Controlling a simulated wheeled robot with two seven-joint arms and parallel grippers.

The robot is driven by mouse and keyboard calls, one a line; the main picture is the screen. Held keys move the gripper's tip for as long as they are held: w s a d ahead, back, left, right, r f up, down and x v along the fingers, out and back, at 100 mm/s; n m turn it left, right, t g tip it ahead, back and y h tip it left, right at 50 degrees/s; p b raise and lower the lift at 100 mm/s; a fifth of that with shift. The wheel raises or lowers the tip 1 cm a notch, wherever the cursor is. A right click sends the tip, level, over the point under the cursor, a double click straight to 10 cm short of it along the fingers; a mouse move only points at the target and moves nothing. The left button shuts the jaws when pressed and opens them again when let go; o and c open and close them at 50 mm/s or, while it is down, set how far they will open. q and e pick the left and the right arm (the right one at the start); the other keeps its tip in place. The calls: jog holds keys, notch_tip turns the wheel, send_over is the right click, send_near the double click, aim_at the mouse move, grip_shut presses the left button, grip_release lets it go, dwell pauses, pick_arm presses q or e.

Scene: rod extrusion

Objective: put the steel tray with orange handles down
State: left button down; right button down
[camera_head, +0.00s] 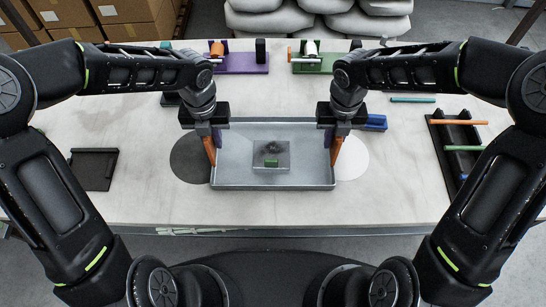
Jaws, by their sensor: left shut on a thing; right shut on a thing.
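The steel tray (230,177) is at the middle of the table near its front edge, with an orange handle on its left side (209,150) and another on its right side (336,150). A small green piece (271,163) shows in a lighter square area inside the tray. My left gripper (208,137) is shut on the left handle and my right gripper (337,137) is shut on the right handle. The tray looks level. I cannot tell whether its bottom touches the table.
A dark disc (188,160) and a white disc (354,158) show on the table (400,190) beside the tray. A black plate (93,170) lies at left, and a black rack (456,134) with coloured rods stands at right. Purple (240,65) and green (318,66) fixtures stand at the back.

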pick_arm(q)
jog(key=c, duration=1.4)
grip_release()
jog(key=shift+f, duration=0.1)
pick_arm(e)
jog(key=c, duration=1.4)
grip_release()
jog(key=shift+f, duration=0.1)
pick_arm(q)
jog(key=shift+o, duration=0.2)
pick_arm(e)
jog(key=shift+o, duration=0.2)
pick_arm(q)
notch_tip(320, 180, up, 12)
jog(key=shift+r, duration=0.1)
pick_arm(e)
notch_tip(320, 180, up, 12)
jog(key=shift+r, duration=0.1)
